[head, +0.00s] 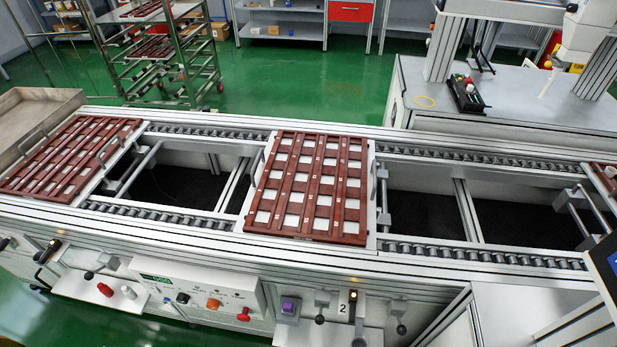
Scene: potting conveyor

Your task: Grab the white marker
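I cannot make out a white marker for certain. A small white cylindrical object (128,292) lies on the small white shelf (85,288) at the lower left, beside a red object (105,289); it is too small to tell whether it is a marker. A black holder (466,97) with small coloured items stands on the grey bench at the upper right; its contents are too small to identify. Neither of my grippers is in view.
The conveyor (210,212) crosses the view and carries brown slotted trays, one in the middle (313,185) and one at the left (68,157). Open gaps lie between its roller tracks. A control panel (205,298) is on its front. A wheeled rack (158,50) stands behind on green floor.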

